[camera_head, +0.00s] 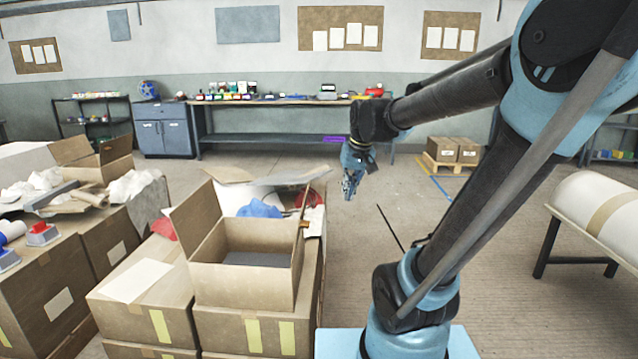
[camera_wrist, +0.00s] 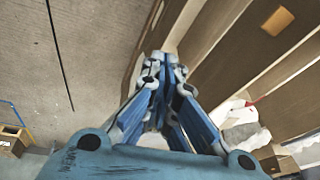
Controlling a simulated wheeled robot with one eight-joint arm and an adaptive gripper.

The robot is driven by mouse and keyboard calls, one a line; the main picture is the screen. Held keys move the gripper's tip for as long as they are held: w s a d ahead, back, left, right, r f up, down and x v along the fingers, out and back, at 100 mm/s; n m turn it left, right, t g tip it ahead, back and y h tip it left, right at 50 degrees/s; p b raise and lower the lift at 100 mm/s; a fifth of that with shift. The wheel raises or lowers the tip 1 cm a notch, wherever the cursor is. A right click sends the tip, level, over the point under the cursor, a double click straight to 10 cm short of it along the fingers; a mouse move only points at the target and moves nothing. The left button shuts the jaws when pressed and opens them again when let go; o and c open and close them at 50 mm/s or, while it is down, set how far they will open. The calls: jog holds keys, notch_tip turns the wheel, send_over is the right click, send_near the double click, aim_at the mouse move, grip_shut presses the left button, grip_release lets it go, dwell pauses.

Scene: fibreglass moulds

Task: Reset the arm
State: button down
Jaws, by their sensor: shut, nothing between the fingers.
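My arm reaches up from its base and out toward the middle of the room in the head view. My gripper (camera_head: 348,188) hangs from its end, pointing down, to the right of the open cardboard box (camera_head: 262,284). In the wrist view my gripper (camera_wrist: 165,62) shows blue fingers closed together at the tips, with nothing between them. The gripper is in the air and holds nothing.
Stacked cardboard boxes (camera_head: 143,293) fill the left and front. A white roll (camera_head: 602,212) lies on a stand at right. A workbench (camera_head: 260,140) and a blue cabinet (camera_head: 162,131) stand at the back. The floor (camera_head: 410,195) right of the boxes is mostly clear.

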jog(key=s+d+f, duration=0.3)
jog(key=s+f, duration=0.1)
jog(key=s, duration=0.2)
jog(key=s+d+f+h, duration=0.1)
jog(key=s+d+f, duration=0.2)
jog(key=s, duration=0.3)
jog(key=s+d+f+m, duration=0.1)
jog(key=s+d+f, duration=0.2)
jog(key=s+f, duration=0.3)
jog(key=shift+d+g+h, duration=0.3)
jog(key=shift+d+g, duration=0.05)
jog(key=shift+g, duration=0.05)
jog(key=shift+f, duration=0.1)
jog(key=shift+w+f, duration=0.2)
jog(key=shift+w, duration=0.15)
